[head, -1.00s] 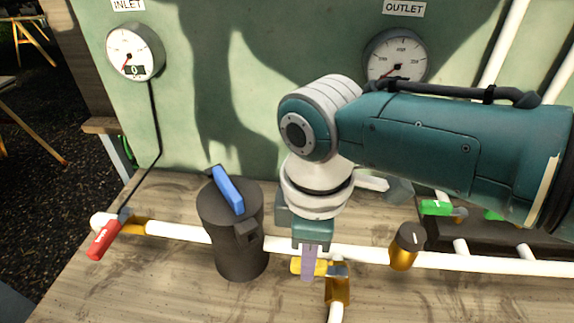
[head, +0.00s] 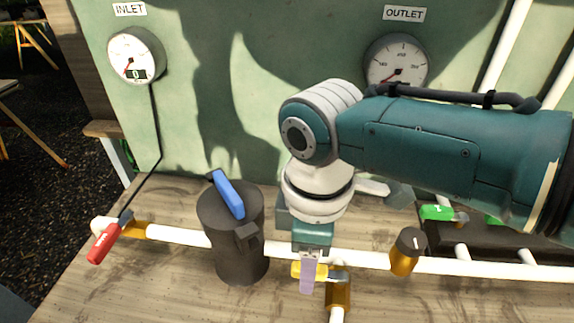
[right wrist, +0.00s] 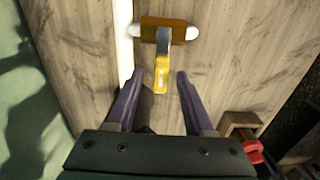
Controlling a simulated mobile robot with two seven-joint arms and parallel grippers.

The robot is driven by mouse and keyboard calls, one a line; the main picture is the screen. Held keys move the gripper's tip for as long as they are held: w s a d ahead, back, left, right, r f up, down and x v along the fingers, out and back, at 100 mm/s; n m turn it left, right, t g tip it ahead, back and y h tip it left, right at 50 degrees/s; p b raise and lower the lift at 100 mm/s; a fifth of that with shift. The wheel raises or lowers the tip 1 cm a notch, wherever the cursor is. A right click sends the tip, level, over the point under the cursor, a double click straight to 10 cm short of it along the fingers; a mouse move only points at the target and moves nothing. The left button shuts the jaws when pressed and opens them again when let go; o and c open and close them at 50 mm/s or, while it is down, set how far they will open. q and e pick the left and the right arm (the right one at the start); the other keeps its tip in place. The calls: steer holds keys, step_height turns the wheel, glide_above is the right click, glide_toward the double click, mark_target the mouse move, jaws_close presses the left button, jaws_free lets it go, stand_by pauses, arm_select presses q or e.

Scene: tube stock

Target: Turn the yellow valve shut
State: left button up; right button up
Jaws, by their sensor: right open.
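The yellow valve handle (head: 303,270) is on the brass valve body (head: 339,290), which joins the white pipe in the lower middle of the head view. In the right wrist view the yellow handle (right wrist: 161,78) points from the brass body (right wrist: 163,28) toward the space between my fingers. My right gripper (head: 307,284) is at the handle in the head view, its finger partly covering it. In the right wrist view my right gripper (right wrist: 154,80) is open, with one purple finger on each side of the handle's end and a gap on both sides. My left gripper is not in view.
A black canister with a blue lever (head: 229,195) stands left of my arm. A red-handled valve (head: 104,243) is at the far left of the white pipe (head: 470,267). A brass knob (head: 407,252) and green valves (head: 437,212) are to the right. The inlet gauge (head: 135,56) and outlet gauge (head: 397,62) are on the back panel.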

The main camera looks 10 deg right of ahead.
step_height(320, 180, up, 10)
steer(key=p, duration=0.2)
stand_by(0.3)
